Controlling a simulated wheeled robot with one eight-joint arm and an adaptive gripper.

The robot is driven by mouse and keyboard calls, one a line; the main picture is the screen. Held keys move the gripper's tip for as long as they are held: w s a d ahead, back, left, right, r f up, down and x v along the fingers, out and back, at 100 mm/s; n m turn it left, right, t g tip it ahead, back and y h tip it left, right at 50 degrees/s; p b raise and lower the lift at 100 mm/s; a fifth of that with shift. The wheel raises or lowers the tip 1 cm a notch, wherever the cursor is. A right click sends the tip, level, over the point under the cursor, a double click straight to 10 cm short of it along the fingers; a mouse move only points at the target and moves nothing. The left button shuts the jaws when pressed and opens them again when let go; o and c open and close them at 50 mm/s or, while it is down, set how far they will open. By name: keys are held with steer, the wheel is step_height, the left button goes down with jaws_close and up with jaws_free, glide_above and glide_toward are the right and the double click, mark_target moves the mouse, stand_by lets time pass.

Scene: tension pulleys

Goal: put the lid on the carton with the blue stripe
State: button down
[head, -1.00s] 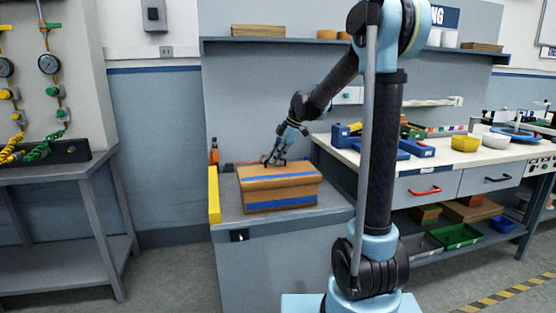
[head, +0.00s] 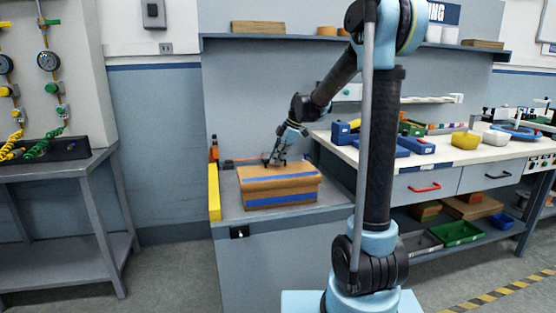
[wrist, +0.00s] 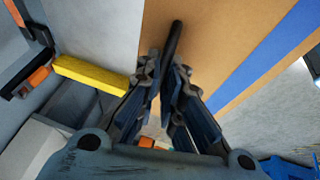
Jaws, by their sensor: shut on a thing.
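The carton with the blue stripe (head: 255,204) stands on the grey bench, its stripe running across the front. The tan lid (head: 255,172), with a blue stripe along its top, is over the carton and looks level with it. I cannot tell whether it is fully seated. My gripper (head: 274,162) is above the lid. In the wrist view my gripper (wrist: 165,75) is shut on the lid's black handle (wrist: 173,40), over the tan lid top (wrist: 208,35). The carton body is hidden there.
A yellow bar (head: 214,193) edges the bench at left, near a small orange bottle (head: 213,149). A white workbench (head: 445,157) with blue bins (head: 418,147) and bowls is at right. A shelf (head: 280,37) runs above.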

steer(key=c, duration=1.7)
jaws_free()
steer(key=shift+o, duration=0.2)
steer(key=v, duration=1.2)
steer(key=s+d+f+m+h, duration=0.1)
steer(key=s+d+f+m, duration=0.5)
steer(key=s, duration=0.5)
steer(key=s+d+f+m+t+h, duration=0.1)
steer(key=s+d+f+m, duration=0.5)
steer(key=s, duration=0.6)
steer(key=s+d+f+m+h, duration=0.3)
steer(key=s+d+f+m, duration=0.2)
steer(key=s+f+m, duration=0.4)
steer(key=s, duration=0.3)
steer(key=shift+d+f+t, duration=0.3)
steer(key=shift+d, duration=0.1)
